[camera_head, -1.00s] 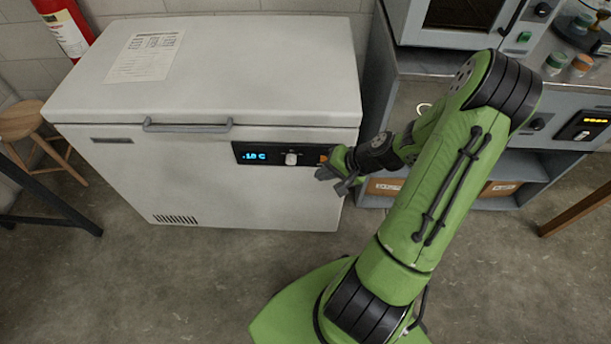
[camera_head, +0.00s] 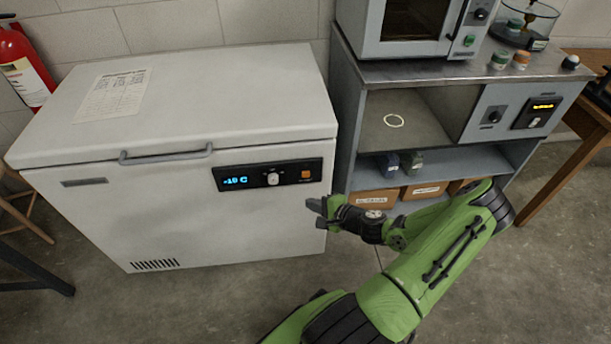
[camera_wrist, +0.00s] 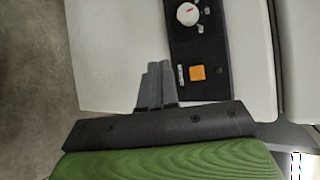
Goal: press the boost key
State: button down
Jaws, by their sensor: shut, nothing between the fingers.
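The chest freezer (camera_head: 180,110) has a dark control panel on its front with a blue display (camera_head: 236,182) reading about -19 C, a white knob (camera_head: 272,179) and an orange square key (camera_head: 306,174) at the right end. The orange key also shows in the wrist view (camera_wrist: 197,73), beside a small label that I cannot read. My gripper (camera_head: 312,212) is shut and empty, below the panel and apart from the key. In the wrist view my gripper's fingertips (camera_wrist: 158,68) are together, to the left of the key.
A grey workbench (camera_head: 430,70) with an oven (camera_head: 415,25) and several small jars stands to the right. Cardboard boxes sit on its lower shelf. A fire extinguisher (camera_head: 22,65) hangs at the left. Floor in front of the freezer is clear.

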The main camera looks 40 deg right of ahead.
jog(key=w+d, duration=0.4)
jog(key=w, duration=0.2)
jog(key=shift+w, duration=0.15)
jog(key=shift+w+d, duration=0.15)
jog(key=shift+d, duration=0.05)
dwell(1.7)
jog(key=shift+w+d, duration=0.15)
jog(key=shift+w, duration=0.05)
jog(key=shift+w+d, duration=0.25)
jog(key=shift+w, duration=0.15)
dwell(0.7)
jog(key=shift+s, duration=0.15)
jog(key=shift+s+a, duration=0.5)
jog(key=shift+s, duration=0.1)
jog(key=s+a, duration=0.1)
jog(key=s, duration=0.1)
jog(key=s+a, duration=0.1)
jog(key=s, duration=0.1)
jog(key=shift+a, duration=0.4)
